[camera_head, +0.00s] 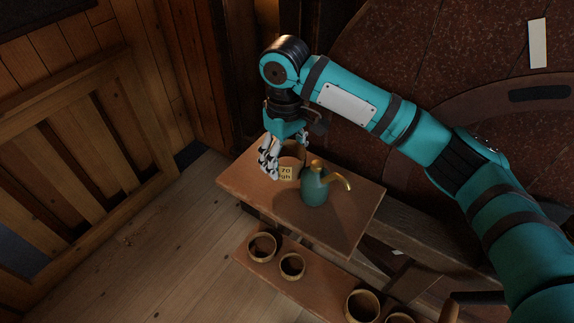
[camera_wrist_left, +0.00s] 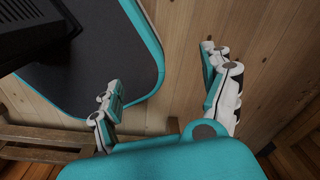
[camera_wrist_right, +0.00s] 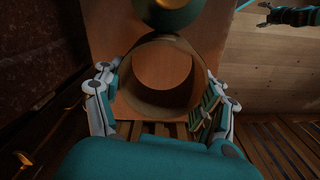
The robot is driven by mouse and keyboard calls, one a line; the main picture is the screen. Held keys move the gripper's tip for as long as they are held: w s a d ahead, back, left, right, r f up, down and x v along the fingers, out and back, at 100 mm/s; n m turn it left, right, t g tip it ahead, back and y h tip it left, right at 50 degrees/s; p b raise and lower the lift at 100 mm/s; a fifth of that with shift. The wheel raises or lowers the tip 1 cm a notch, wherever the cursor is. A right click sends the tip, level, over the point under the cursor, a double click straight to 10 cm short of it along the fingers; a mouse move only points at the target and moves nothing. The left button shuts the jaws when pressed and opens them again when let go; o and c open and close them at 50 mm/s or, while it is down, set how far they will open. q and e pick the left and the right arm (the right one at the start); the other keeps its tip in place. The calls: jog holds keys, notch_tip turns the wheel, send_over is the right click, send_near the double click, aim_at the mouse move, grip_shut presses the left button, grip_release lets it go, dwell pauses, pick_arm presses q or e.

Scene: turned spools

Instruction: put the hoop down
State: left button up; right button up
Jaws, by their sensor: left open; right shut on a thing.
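The hoop (camera_wrist_right: 162,110) is a brown ring with an open middle; the reddish-brown tabletop shows through it in the right wrist view. My right gripper (camera_wrist_right: 160,88) is shut on it, fingers at its left and right sides. In the head view the right gripper (camera_head: 270,162) is over the left part of the small wooden table (camera_head: 345,222). There the hoop (camera_head: 291,161) is partly hidden by the fingers and by a pale tag (camera_head: 286,173). I cannot tell whether the hoop touches the tabletop. My left gripper (camera_wrist_left: 160,75) is open and empty above the plank floor.
A teal can (camera_head: 315,190) with a brass spout stands on the table close right of the hoop. A lower shelf (camera_head: 277,283) in front holds several round wooden vessels (camera_head: 262,247). A slatted wooden railing (camera_head: 90,165) is at left. The table's front part is clear.

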jog(key=shift+w+f, duration=0.15)
jog(key=shift+f, duration=0.3)
notch_tip(320, 180, down, 3)
jog(key=shift+f+p, duration=0.1)
jog(key=shift+p, duration=0.3)
jog(key=o, duration=0.6)
jog(key=shift+o, duration=1.3)
pick_arm(q)
jog(key=shift+w+r, duration=0.25)
jog(key=shift+w, duration=0.4)
jog(key=shift+w+r, duration=0.25)
jog(key=shift+w, duration=0.35)
jog(key=shift+w+d, duration=0.1)
